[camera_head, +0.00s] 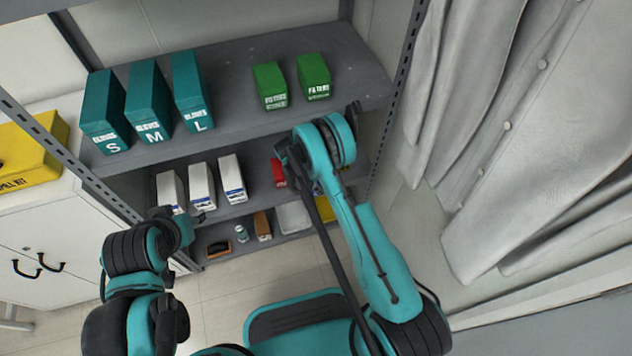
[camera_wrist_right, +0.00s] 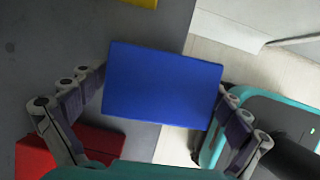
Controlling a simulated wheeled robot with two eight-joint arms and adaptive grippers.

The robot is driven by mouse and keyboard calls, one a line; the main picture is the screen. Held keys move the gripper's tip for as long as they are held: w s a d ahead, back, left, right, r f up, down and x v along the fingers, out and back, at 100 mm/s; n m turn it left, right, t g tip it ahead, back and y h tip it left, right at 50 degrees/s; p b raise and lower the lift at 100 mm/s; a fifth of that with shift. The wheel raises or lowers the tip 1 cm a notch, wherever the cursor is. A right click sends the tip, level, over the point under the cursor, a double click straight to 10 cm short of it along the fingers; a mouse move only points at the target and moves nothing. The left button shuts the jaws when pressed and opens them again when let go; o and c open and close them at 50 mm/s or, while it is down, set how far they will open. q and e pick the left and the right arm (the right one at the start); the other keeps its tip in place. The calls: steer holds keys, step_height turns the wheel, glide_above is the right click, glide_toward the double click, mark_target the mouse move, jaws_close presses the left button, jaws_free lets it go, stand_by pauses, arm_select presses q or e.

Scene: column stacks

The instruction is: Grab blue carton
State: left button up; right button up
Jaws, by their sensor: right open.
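The blue carton (camera_wrist_right: 163,86) fills the middle of the right wrist view, with a plain blue face toward the camera. My right gripper (camera_wrist_right: 161,88) is open, with one finger at each side of the carton. The fingertips are close to its left and right edges; I cannot tell whether they touch. In the head view my right gripper (camera_head: 287,157) reaches down to the middle shelf, and the right arm hides most or all of the blue carton there. My left gripper (camera_head: 190,217) is at the lower left, before the shelves; its jaws are unclear.
A red carton (camera_head: 278,172) stands left of the right gripper, and also shows in the wrist view (camera_wrist_right: 38,158). A yellow box (camera_head: 323,208) is partly hidden by the arm. Green cartons (camera_head: 270,85) and teal glove boxes (camera_head: 148,103) stand on the top shelf (camera_head: 235,72). A curtain hangs right.

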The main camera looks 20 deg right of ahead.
steer(key=shift+r, duration=0.1)
steer(key=c, duration=1.1)
